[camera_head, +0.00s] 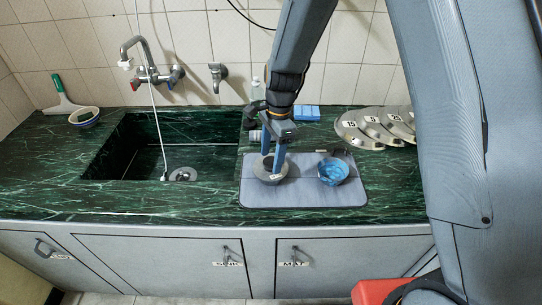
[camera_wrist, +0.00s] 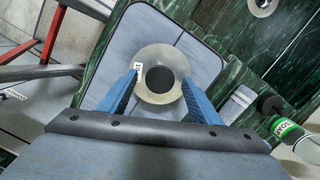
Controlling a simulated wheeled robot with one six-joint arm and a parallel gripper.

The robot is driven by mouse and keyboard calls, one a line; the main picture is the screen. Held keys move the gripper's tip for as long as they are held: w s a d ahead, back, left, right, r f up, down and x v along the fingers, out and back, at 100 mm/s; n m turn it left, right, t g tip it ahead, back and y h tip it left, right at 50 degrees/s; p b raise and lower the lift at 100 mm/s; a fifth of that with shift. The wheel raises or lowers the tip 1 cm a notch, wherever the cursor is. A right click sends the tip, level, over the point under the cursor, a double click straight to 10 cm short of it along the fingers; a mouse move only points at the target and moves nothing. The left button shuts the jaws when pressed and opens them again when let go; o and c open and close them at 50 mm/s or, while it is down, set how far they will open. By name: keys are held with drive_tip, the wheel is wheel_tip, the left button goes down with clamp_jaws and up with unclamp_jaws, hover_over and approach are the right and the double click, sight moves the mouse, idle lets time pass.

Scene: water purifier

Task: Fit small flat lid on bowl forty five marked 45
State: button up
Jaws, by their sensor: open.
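A round grey piece (camera_head: 266,179) with a dark round centre lies at the left of the mat; it looks like a flat lid with a knob. It also shows in the wrist view (camera_wrist: 160,97), with a small white tag at its edge that I cannot read surely. My gripper (camera_head: 272,162) points down over it, blue fingers open on either side of its dark centre in the wrist view (camera_wrist: 160,79). I cannot tell whether they touch it. A blue bowl (camera_head: 333,172) stands apart to the right on the mat. No 45 mark is readable.
The grey mat (camera_head: 330,197) lies on the green counter (camera_head: 394,180). Several tagged metal lids (camera_head: 365,137) lie at the back right. A blue block (camera_head: 306,113) is behind the mat. The sink (camera_head: 140,150) is to the left, with a small bowl (camera_head: 84,117) beyond it.

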drive_tip(key=r, duration=0.2)
drive_tip(key=r+b, duration=0.1)
drive_tip(key=r, duration=0.2)
drive_tip(key=r+b, duration=0.1)
drive_tip(key=r, duration=0.1)
drive_tip(key=shift+w+d+r, duration=0.2)
drive_tip(key=shift+d+r, duration=0.05)
drive_tip(key=shift+d, duration=0.15)
drive_tip(key=s+d+n+t+h+b, duration=0.1)
drive_tip(key=s+d+n+t, duration=0.1)
drive_tip(key=s+d+n, duration=1.1)
drive_tip(key=s+d, duration=0.2)
drive_tip(key=d, duration=0.3)
drive_tip(key=shift+s, duration=0.3)
drive_tip(key=shift+d, duration=0.1)
idle(0.4)
